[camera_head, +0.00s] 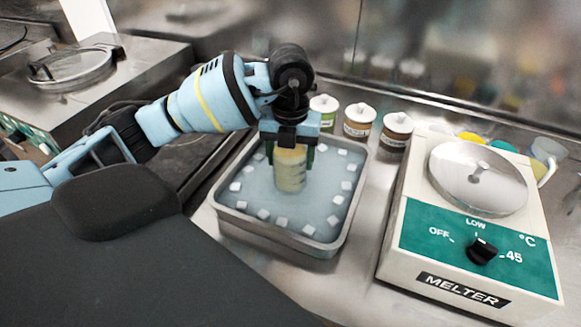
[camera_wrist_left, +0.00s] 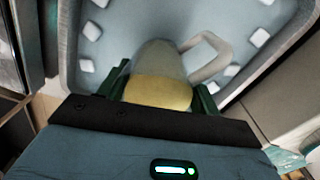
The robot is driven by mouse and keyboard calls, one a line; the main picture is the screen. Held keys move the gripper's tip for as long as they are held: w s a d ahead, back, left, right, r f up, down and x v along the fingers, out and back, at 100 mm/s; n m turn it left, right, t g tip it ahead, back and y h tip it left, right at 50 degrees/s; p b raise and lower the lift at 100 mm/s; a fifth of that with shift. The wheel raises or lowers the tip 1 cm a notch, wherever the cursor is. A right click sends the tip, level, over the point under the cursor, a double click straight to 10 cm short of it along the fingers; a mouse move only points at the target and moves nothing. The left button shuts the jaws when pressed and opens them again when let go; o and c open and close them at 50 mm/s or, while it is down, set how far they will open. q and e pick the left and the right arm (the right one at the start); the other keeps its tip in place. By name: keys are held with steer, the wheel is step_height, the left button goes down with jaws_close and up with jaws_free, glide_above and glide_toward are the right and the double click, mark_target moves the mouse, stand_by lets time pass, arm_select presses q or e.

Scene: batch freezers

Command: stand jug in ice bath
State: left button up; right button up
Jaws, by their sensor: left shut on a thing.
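The jug (camera_head: 290,172) is a pale, see-through vessel with yellowish contents, upright inside the ice bath. The ice bath (camera_head: 274,240) is a grey metal tray of bluish water with several white ice cubes floating around the jug. My left gripper (camera_head: 291,150) comes down from above and is shut on the jug's upper part. In the left wrist view the jug (camera_wrist_left: 160,75) sits between the green fingers, its handle to the right. I cannot tell whether its base rests on the tray floor. My right gripper is not in view.
A melter (camera_head: 470,230) with a round metal lid stands right of the bath. Several lidded tubs (camera_head: 358,121) line up behind the bath. A steel freezer with a round lid (camera_head: 72,66) is at the left. Bare counter shows between bath and melter.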

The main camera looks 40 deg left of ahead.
arm_select(q)
steer(key=shift+f, duration=1.8)
steer(key=shift+f, duration=0.1)
steer(key=o, duration=1.3)
steer(key=shift+c, duration=0.2)
step_height(320, 180, up, 12)
steer(key=shift+p, duration=0.45)
steer(key=shift+s, duration=0.1)
